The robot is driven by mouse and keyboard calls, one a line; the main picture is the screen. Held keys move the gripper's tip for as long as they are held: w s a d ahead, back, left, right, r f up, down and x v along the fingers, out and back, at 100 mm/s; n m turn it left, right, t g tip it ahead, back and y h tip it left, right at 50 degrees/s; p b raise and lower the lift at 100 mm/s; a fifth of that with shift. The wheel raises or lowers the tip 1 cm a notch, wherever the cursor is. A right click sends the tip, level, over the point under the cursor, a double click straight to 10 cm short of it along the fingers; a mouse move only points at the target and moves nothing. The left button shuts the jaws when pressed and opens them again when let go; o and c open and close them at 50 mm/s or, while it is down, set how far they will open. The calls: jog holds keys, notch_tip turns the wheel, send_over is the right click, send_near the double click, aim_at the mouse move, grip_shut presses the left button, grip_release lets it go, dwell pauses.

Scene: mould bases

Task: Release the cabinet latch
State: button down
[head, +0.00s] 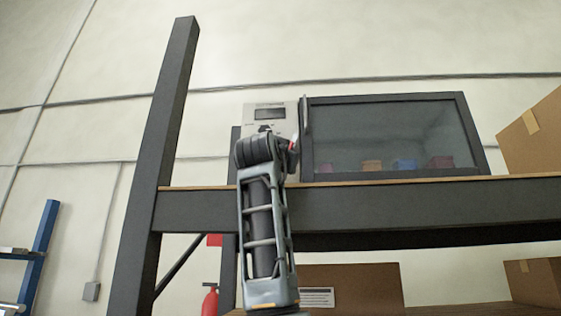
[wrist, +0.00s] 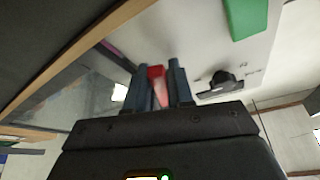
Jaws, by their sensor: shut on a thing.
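The cabinet (head: 385,101) stands on the shelf, with a dark-framed glass door that looks closed. A pale panel (head: 252,112) with a dark display and a knob is at its left. A grey upright handle (head: 305,118) is at the door's left edge. My gripper (head: 291,150) is at the seam between panel and door, mostly hidden by my arm. In the wrist view, the fingers of my gripper (wrist: 154,88) are shut on a small red piece (wrist: 157,73), apparently the latch. A bit of red also shows at the gripper in the head view.
The shelf's front beam (head: 420,207) runs below the cabinet, and a dark post (head: 165,120) rises at left. A cardboard box (head: 535,130) stands right of the cabinet. In the wrist view, a black knob (wrist: 222,80) and a green rectangle (wrist: 246,16) are near the fingers.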

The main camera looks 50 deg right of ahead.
jog(key=shift+s+d+f+n+t+y, duration=0.1)
jog(key=shift+s+d+n+t+y, duration=0.3)
jog(key=shift+n, duration=0.65)
jog(key=shift+w+a+f+n+t+y, duration=0.1)
jog(key=shift+n+t+y, duration=0.1)
jog(key=shift+n+t, duration=0.65)
jog(key=shift+s+d+f+n+t+y, duration=0.1)
jog(key=shift+s+d+n+t+y, duration=0.15)
jog(key=shift+n, duration=1.05)
jog(key=c, duration=1.2)
grip_release()
jog(key=shift+o, duration=0.6)
jog(key=shift+r, duration=0.1)
jog(key=shift+a+r+m, duration=0.1)
jog(key=shift+a+m, duration=0.05)
jog(key=shift+m, duration=0.15)
